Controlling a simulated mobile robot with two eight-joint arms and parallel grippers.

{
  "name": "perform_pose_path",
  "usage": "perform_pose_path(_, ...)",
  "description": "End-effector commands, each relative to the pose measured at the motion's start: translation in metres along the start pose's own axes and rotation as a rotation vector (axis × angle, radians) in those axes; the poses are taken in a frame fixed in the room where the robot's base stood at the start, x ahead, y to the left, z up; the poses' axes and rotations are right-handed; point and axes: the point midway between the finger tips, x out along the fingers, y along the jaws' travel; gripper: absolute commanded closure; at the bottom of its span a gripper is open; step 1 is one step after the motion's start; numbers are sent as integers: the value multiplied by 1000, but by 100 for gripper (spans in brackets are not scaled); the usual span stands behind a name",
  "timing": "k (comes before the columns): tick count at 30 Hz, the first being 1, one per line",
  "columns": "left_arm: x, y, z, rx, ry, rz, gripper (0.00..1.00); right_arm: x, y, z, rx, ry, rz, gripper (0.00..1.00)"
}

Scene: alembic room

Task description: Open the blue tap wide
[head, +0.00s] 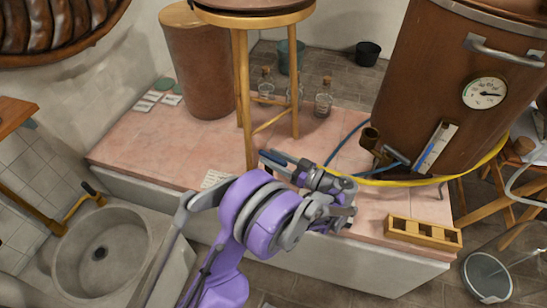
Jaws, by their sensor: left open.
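A tap (370,138) of brown metal sticks out low on the left side of the big copper-brown vessel (425,75). A blue-grey lever (396,154) shows just right of it; its exact setting is hard to tell. My left gripper (277,161) is left of the tap, apart from it, over the pink tiled platform. Its fingers point left and look empty. The purple arm behind it comes up from the bottom. My right gripper is not in view.
A blue hose (346,141) and a yellow hose (395,182) run near the tap. A wooden stool (243,85) and glass bottles (323,104) stand behind. A wooden rack (424,232) lies at the platform's front right. A sink (105,248) is at left.

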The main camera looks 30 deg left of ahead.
Motion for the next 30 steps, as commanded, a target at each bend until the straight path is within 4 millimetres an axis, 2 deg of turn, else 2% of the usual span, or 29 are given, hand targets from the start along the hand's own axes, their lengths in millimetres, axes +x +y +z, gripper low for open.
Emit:
perform_pose_path(8,2,0,0,0,0,1,47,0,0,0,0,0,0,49)
perform_pose_path(17,1,0,0,0,0,1,99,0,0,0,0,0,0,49)
perform_pose_path(30,1,0,0,1,4,25,100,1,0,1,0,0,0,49)
